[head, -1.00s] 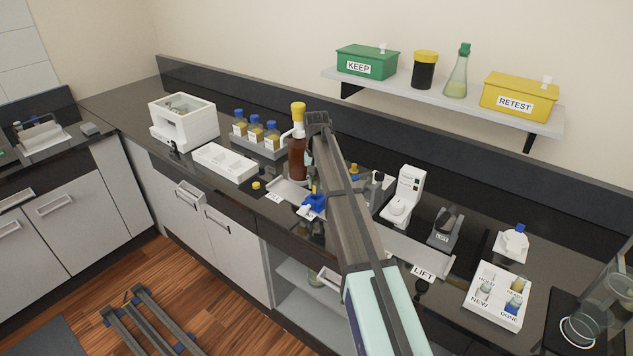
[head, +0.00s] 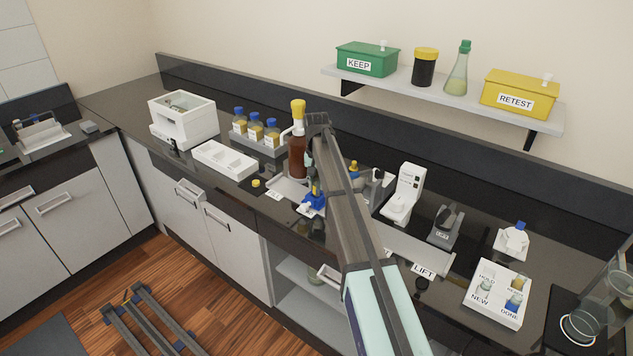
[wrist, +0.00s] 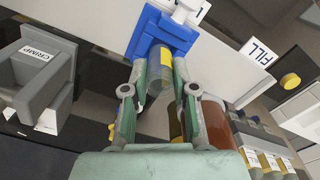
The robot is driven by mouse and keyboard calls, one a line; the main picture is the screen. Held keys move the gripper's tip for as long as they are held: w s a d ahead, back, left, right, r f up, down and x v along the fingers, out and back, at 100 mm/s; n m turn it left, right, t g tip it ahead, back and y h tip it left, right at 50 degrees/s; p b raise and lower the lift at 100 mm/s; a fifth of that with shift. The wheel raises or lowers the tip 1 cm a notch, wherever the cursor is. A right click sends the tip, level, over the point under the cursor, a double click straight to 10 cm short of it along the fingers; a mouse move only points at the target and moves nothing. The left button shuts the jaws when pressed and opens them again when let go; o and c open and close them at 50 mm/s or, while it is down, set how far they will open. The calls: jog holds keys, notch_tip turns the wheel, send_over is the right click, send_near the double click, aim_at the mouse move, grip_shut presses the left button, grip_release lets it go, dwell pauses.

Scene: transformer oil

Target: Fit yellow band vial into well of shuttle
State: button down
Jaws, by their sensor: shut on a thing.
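The yellow band vial (wrist: 158,82) is a grey, clear-looking cylinder with a yellow band, held between the two green fingers of my gripper (wrist: 159,68) in the wrist view. The blue shuttle (wrist: 161,30) lies directly beyond it, and the banded end of the vial overlaps the shuttle's edge in the picture. I cannot tell whether that end is inside the well, which is hidden. In the head view the shuttle (head: 313,203) sits on the bench front, below my gripper (head: 311,168). My arm hides part of the area behind.
A brown bottle with a yellow cap (head: 298,140) stands close to my gripper. Behind are blue-capped bottles in a rack (head: 255,132). A white tray (head: 224,160) lies left. The grey CRIMP device (wrist: 40,72) is left in the wrist view. A LIFT-labelled rail (head: 415,248) runs right.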

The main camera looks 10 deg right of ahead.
aim_at(316, 180)
jog(key=shift+f+b, duration=0.3)
jog(key=shift+f, duration=0.8)
jog(key=c, duration=0.8)
grip_release()
jog(key=shift+c, duration=0.2)
jog(key=shift+r, duration=0.1)
notch_tip(316, 180, up, 12)
jog(key=shift+f, duration=0.1)
